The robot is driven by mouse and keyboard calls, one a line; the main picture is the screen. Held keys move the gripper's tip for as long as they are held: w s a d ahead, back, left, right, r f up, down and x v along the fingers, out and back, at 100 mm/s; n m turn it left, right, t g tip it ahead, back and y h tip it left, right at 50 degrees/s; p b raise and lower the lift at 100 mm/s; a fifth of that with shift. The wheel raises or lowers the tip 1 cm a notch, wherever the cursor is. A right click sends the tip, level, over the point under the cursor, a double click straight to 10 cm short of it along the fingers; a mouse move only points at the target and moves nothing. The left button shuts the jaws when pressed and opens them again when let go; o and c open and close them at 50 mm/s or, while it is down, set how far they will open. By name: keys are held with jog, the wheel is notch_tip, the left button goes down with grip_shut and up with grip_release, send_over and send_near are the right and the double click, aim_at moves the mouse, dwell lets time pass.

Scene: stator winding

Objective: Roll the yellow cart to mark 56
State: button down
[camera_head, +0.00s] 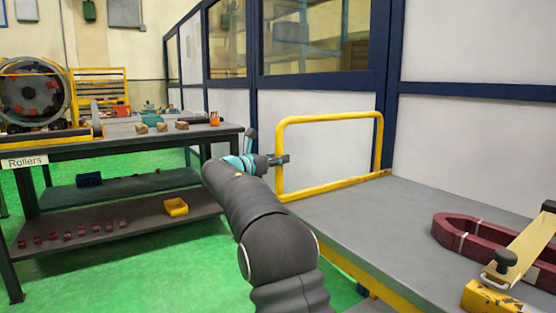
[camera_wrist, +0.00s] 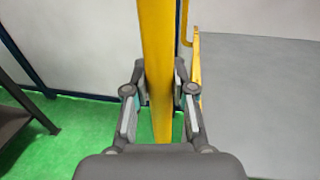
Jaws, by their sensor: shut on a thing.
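The yellow cart (camera_head: 372,230) has a flat grey deck and a yellow tube handle (camera_head: 330,118) standing at its far end. My gripper (camera_head: 281,160) is at the left upright of this handle. In the wrist view my gripper (camera_wrist: 160,95) has its fingers on both sides of the yellow upright (camera_wrist: 158,50), shut on it. A dark red coil (camera_head: 462,240) lies on the deck at the right, beside a yellow clamp fixture (camera_head: 520,255). No mark with the number 56 shows in either view.
A dark workbench (camera_head: 110,143) labelled Rollers stands at the left, with a round stator (camera_head: 33,92), small blocks and a lower shelf with a yellow bin (camera_head: 176,207). A white and blue partition wall (camera_head: 470,150) runs behind the cart. Green floor (camera_head: 150,270) lies open between bench and cart.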

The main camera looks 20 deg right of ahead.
jog(key=c, duration=0.9)
grip_release()
jog(key=shift+d, duration=0.2)
jog(key=shift+c, duration=0.2)
jog(key=v, duration=1.2)
jog(key=shift+a, duration=0.25)
